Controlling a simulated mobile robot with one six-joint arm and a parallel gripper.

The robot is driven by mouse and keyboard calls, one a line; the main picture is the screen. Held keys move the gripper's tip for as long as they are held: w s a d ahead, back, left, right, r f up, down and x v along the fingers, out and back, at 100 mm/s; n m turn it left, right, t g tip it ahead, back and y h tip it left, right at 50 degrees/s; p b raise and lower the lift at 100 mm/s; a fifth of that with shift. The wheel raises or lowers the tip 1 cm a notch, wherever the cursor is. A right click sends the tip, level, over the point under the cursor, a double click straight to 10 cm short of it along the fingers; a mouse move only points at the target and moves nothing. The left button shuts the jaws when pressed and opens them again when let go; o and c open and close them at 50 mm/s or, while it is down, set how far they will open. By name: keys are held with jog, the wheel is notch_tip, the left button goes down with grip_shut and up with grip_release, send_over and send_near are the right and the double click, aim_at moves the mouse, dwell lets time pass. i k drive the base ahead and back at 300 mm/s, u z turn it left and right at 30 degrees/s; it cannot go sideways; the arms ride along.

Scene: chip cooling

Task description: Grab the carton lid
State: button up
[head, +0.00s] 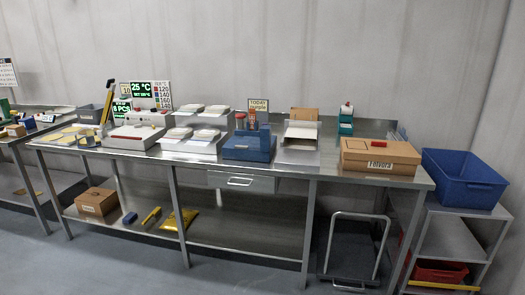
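A brown carton (378,168) with a printed label on its front stands at the right end of the steel table. Its top, the carton lid (380,148), looks flat and lies on the carton. A small dark red item lies on or just behind the top near its back edge. I cannot tell whether the lid is loose. My gripper is not in view, so its place relative to the lid does not show.
The steel table (330,176) holds a blue box (247,145), a grey stand (298,155) and white trays. A blue bin (463,178) stands on a cart at right. A smaller carton (97,202) lies on the lower shelf. A trolley (352,262) stands below the table.

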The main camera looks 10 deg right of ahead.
aim_at(352, 149)
jog(key=u, duration=0.25)
jog(key=i, duration=1.35)
jog(key=u, duration=0.2)
